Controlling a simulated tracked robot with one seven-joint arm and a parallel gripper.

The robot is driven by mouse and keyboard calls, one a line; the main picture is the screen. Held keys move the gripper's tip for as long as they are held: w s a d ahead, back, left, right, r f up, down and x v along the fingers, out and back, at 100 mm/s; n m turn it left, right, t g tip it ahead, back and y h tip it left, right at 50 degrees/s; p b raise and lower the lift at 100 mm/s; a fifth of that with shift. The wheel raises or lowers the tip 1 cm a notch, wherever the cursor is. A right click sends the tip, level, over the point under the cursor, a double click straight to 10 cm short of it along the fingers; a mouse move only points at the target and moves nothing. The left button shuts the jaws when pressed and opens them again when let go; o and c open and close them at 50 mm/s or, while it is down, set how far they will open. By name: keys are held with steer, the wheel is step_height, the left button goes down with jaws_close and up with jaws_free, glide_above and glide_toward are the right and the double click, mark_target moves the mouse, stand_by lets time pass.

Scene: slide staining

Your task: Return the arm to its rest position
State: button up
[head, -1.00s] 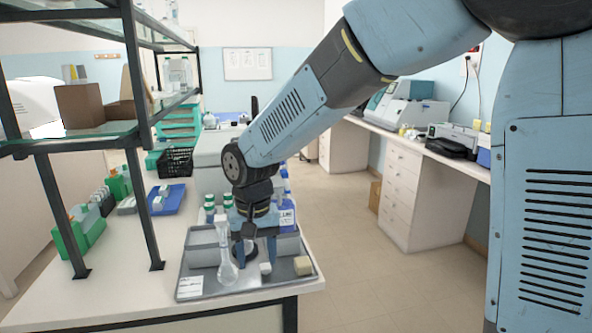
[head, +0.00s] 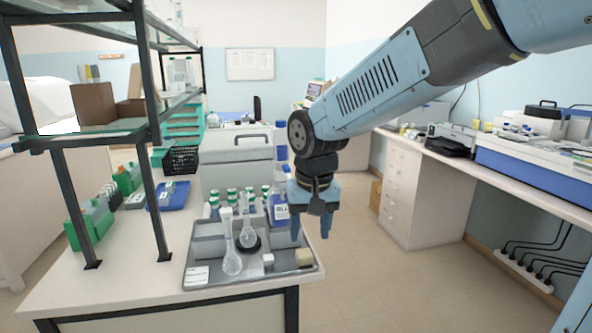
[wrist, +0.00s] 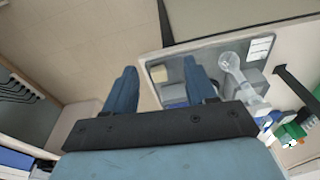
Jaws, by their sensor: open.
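My gripper (head: 310,228) is open and empty in the head view. Its two blue fingers point down, with floor seen behind them, over or beside the right edge of the grey tray (head: 210,272). In the wrist view my gripper's fingers (wrist: 160,85) are spread apart, with floor and the tray's edge (wrist: 150,72) seen past them. On the tray, a clear long-necked flask (head: 232,262) stands at the front, and a second one (head: 248,236) stands behind it in a dark ring. The front flask also shows in the wrist view (wrist: 232,62).
A blue-labelled bottle (head: 279,212) and several green-capped bottles (head: 235,198) stand behind the tray. A shelf rack (head: 150,130) rises at left. A side bench (head: 440,190) with machines runs along the right. The aisle floor (head: 370,260) is clear.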

steer(key=s+d+r+t, duration=0.1)
steer(key=s+d+r, duration=0.1)
steer(key=s+d, duration=0.2)
steer(key=s+d+r+m+t, duration=0.1)
steer(key=s+d+r, duration=0.1)
steer(key=d, duration=0.8)
steer(key=s+d+r+m+t, duration=0.1)
steer(key=s+d+r+t, duration=0.1)
steer(key=s+d, duration=0.3)
steer(key=shift+s+d+r+h, duration=0.3)
steer(key=shift+d+r, duration=0.1)
steer(key=shift+d, duration=0.5)
